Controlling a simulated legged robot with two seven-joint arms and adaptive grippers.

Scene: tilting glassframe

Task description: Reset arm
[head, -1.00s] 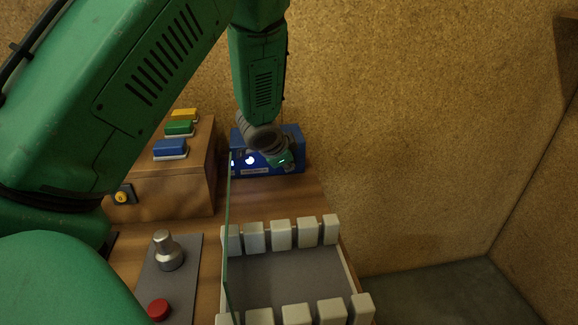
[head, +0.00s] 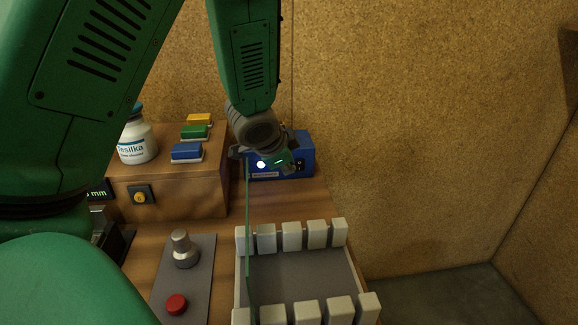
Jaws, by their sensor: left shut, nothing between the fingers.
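My left arm comes in from the left and bends down at the upper middle. My left gripper (head: 282,162) is at its end, in front of the blue box (head: 306,150) and partly hidden by its own wrist. It is shut and empty. The thin green-edged glass pane (head: 248,235) stands upright, seen almost edge-on, at the left side of the grey tray (head: 300,276) with white blocks along its edges. The pane's top end appears close to the gripper; I cannot tell whether they touch. My right gripper is not in view.
A wooden box (head: 190,178) carries blue, green and yellow buttons and a white bottle (head: 137,140). A yellow button sits on its front. A grey panel (head: 195,262) has a metal knob (head: 184,248) and a red button (head: 176,304). The right side is open down to the floor.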

